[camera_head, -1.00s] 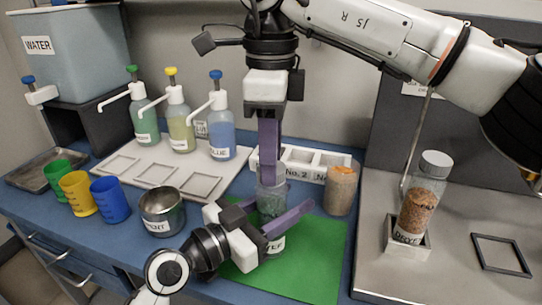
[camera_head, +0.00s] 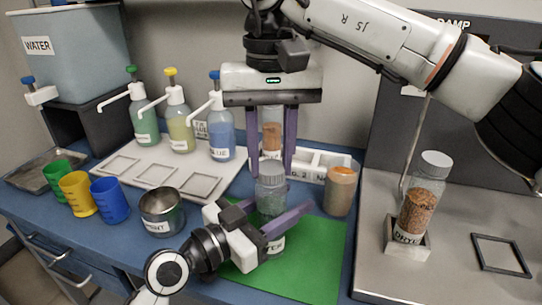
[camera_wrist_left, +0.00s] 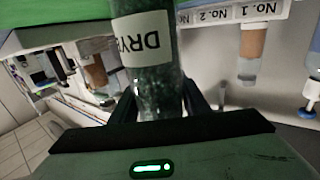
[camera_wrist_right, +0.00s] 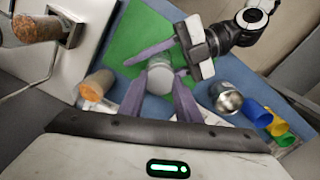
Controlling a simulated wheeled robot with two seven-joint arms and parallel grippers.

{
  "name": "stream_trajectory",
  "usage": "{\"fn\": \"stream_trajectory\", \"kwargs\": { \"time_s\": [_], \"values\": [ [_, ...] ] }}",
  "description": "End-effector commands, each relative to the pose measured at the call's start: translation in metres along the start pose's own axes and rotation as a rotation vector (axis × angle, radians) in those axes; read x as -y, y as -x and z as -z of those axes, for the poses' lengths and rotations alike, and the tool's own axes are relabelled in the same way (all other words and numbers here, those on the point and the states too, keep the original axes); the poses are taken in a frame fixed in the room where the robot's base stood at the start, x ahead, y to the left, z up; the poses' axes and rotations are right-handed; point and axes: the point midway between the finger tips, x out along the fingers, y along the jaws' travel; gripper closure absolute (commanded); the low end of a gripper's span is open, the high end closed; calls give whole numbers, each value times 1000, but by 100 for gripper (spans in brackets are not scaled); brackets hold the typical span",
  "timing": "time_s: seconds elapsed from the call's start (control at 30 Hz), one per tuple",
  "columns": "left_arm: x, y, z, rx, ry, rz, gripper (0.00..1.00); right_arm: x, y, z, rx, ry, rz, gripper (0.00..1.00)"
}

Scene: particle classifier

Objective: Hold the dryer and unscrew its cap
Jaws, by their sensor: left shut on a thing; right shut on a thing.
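The held dryer jar (camera_head: 270,201) is clear with dark green-grey granules and a pale cap (camera_head: 271,168). It is upright over the green mat; its label, upside down in the left wrist view (camera_wrist_left: 142,40), starts "DRY". My left gripper (camera_head: 272,212) is shut around the jar's body from the front. My right gripper (camera_head: 271,172) points down from above, its purple fingers shut on the cap, which also shows in the right wrist view (camera_wrist_right: 160,74). The cap still sits on the jar's top. Whether the jar's base touches the mat is hidden.
A second bottle (camera_head: 420,205) labelled "DRYE", with brown granules, stands in a square holder at right. An orange-brown jar (camera_head: 341,190) stands close right of the held jar. A steel cup (camera_head: 162,211) and coloured cups are left. The front of the green mat (camera_head: 310,275) is clear.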

Motion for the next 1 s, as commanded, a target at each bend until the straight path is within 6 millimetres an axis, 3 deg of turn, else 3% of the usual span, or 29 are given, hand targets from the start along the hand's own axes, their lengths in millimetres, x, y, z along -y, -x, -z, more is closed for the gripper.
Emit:
{"fn": "stream_trajectory", "kwargs": {
  "time_s": [0.2, 0.23, 0.33, 0.63, 1.0],
  "values": [
    [0, 0, 0, 1, 1, 0, 100, 0, 0, 0, 1, -1, -1, 97],
    [0, 0, 0, 1, 1, 0, 100, 0, 0, 0, 1, -1, 0, 67],
    [0, 0, 0, 1, 1, 0, 100, 0, 0, 0, 1, -2, -1, 51],
    [0, 0, 0, 1, 0, 0, 100, 0, 2, 0, 0, -3, 0, 51],
    [0, 0, 0, 1, 0, 0, 100, 0, 43, 0, -2, -3, 0, 51]
  ]
}}
